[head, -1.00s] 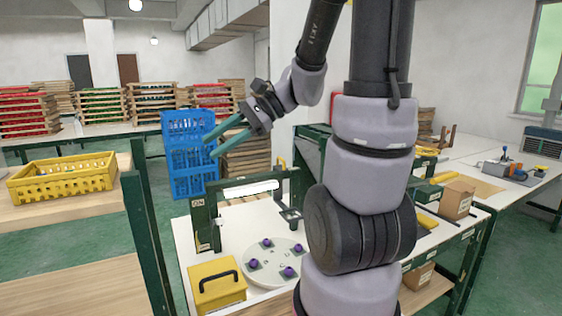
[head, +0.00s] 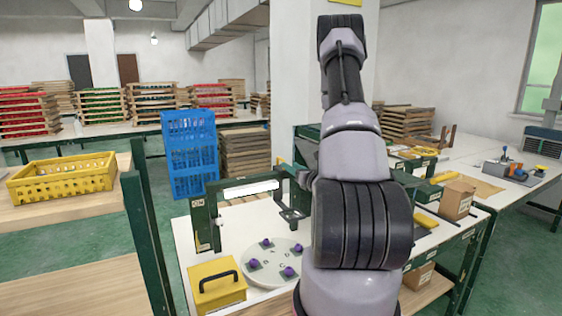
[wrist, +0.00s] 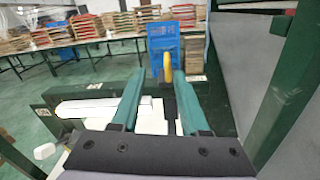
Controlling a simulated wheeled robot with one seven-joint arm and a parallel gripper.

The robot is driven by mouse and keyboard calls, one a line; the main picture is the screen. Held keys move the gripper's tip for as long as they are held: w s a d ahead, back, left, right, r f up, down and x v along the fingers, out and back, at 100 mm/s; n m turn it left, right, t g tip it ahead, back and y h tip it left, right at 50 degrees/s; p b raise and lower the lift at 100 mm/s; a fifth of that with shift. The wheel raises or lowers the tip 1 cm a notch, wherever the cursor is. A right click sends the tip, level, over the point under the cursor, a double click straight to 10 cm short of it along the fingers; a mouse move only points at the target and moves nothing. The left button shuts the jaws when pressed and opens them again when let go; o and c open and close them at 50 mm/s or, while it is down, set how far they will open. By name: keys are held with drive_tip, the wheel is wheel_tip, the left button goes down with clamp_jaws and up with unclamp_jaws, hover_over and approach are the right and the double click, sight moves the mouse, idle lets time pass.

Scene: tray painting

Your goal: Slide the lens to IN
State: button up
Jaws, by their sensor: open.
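My gripper (wrist: 156,76) is open in the wrist view, its two teal fingers apart. A yellow handle (wrist: 167,66) on a dark stem stands upright beyond and between the fingers, nearer the right one. I cannot tell if a finger touches it. In the head view, a small dark square frame (head: 292,214), apparently the lens holder, hangs at the right end of the dark green lamp stand (head: 203,222). No IN marking is readable.
A white round plate (head: 265,283) with purple knobs lies below the lamp bar (head: 250,190). A yellow box (head: 216,287) with a black handle stands in front. A blue crate stack (head: 190,150) is behind. A green post (wrist: 282,95) is close on the right in the wrist view.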

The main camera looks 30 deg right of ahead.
sight(281, 160)
drive_tip(key=shift+m+h, duration=0.3)
drive_tip(key=w, duration=0.7)
drive_tip(key=w+d, duration=0.1)
drive_tip(key=w, duration=0.2)
drive_tip(key=shift+w+f, duration=0.3)
drive_tip(key=shift+f, duration=0.05)
drive_tip(key=shift+c, duration=0.3)
clamp_jaws()
idle(0.5)
